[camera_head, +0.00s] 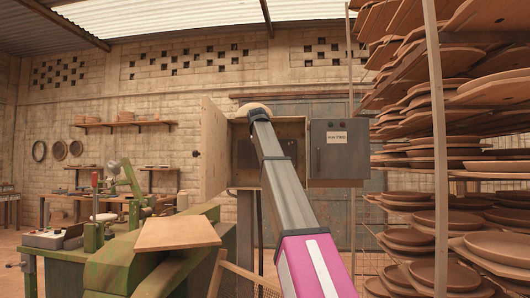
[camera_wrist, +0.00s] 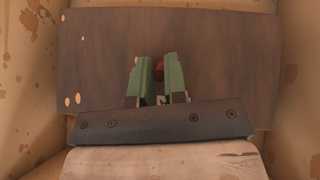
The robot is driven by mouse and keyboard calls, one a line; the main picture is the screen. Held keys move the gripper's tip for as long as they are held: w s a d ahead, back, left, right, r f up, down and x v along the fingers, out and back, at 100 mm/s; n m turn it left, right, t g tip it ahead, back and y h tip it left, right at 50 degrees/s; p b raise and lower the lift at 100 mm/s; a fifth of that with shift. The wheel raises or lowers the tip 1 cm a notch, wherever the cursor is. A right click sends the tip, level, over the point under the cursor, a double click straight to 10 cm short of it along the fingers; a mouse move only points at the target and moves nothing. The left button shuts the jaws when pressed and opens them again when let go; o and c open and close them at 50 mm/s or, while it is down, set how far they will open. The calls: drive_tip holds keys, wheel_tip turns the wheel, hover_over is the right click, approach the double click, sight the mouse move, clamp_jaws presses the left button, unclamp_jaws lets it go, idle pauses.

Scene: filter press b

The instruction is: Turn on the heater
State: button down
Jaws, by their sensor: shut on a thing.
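My gripper (camera_wrist: 152,76) is inside an open wooden box (camera_head: 213,150) on the back wall, in front of a dark brown panel (camera_wrist: 220,55). Its two green fingers are close together on a small dark red part (camera_wrist: 158,72), which shows between them at the panel. Most of that red part is hidden by the fingers, so I cannot tell its shape or setting. In the head view my arm hides the fingers; the dark panel also shows there (camera_head: 246,153). No heater can be made out by name.
A grey metal cabinet (camera_head: 338,150) with a white label stands right of the box. Racks of brown clay plates (camera_head: 460,220) fill the right side. A green machine (camera_head: 130,255) with a wooden board (camera_head: 177,233) stands at the left front. The box walls closely surround my gripper.

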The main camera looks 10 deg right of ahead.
idle(0.3)
drive_tip(key=c, duration=1.2)
unclamp_jaws()
drive_tip(key=shift+o, duration=0.2)
drive_tip(key=v, duration=1)
drive_tip(key=shift+s+r, duration=0.2)
drive_tip(key=shift+r, duration=0.1)
drive_tip(key=shift+a, duration=0.1)
